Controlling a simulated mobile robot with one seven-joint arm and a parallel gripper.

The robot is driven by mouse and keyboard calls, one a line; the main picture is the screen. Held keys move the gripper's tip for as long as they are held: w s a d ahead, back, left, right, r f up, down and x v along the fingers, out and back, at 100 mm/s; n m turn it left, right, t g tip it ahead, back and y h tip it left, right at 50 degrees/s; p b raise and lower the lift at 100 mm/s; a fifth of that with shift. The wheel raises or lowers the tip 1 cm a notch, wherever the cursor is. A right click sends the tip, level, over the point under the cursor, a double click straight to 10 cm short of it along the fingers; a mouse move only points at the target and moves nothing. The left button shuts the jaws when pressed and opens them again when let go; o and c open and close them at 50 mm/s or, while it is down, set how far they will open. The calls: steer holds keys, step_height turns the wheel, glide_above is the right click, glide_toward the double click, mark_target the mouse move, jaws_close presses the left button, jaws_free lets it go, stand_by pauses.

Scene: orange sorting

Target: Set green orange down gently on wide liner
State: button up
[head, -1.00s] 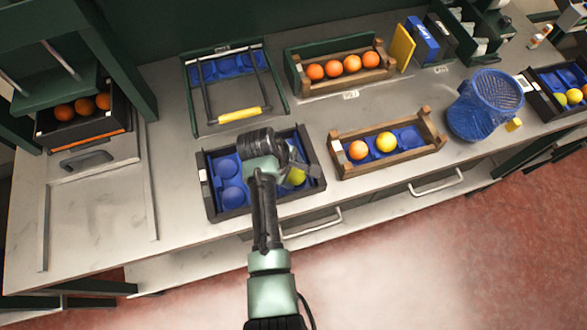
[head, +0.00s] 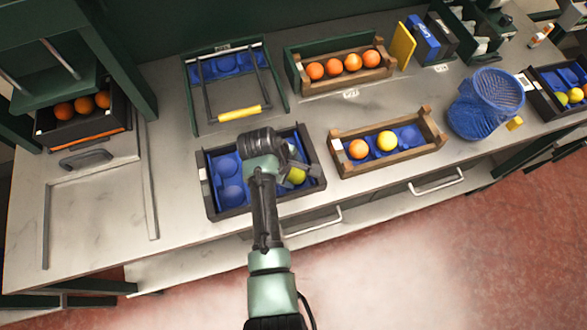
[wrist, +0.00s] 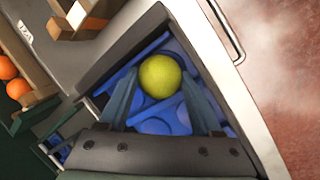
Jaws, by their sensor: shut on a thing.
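The green orange (head: 297,176), yellow-green and round, is at the right end of the black crate in the head view. It also shows in the wrist view (wrist: 160,76), between my fingertips. My gripper (wrist: 159,84) is shut on it, over the blue liner. The blue liner (head: 229,193) has round cups and lies inside the black crate (head: 212,211). Its left cups are empty. My arm hides the middle of the crate in the head view. I cannot tell whether the orange touches the liner.
A wooden crate (head: 385,160) with an orange and a yellow fruit stands to the right. Behind are a green-framed carrier with a yellow handle (head: 240,113) and a crate of oranges (head: 345,85). A blue basket (head: 477,112) is further right.

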steer(key=shift+f, duration=0.45)
steer(key=o, duration=1.5)
steer(key=shift+r, duration=0.1)
steer(key=shift+r+p, duration=3.85)
steer(key=shift+r, duration=0.1)
